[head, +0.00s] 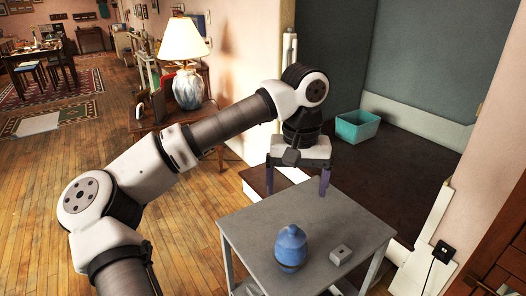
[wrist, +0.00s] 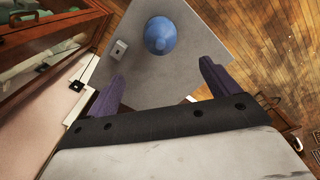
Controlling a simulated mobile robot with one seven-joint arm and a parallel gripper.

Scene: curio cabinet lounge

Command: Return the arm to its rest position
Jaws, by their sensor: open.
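My arm reaches across the head view, bent at the elbow, with my gripper (head: 298,182) hanging fingers-down above the far edge of the grey table (head: 335,215). In the wrist view my gripper (wrist: 162,85) shows two purple fingers spread wide apart, with nothing between them. A blue lidded jar (head: 291,247) stands upright on the table, apart from the fingers. It also shows in the wrist view (wrist: 160,36), beyond the fingertips.
A small grey block (head: 340,254) lies right of the jar. A teal bin (head: 357,126) sits on the dark raised floor behind. A lamp (head: 187,85) stands on a wooden side table at left. A wooden cabinet (wrist: 55,50) borders the table. Wooden floor at left is open.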

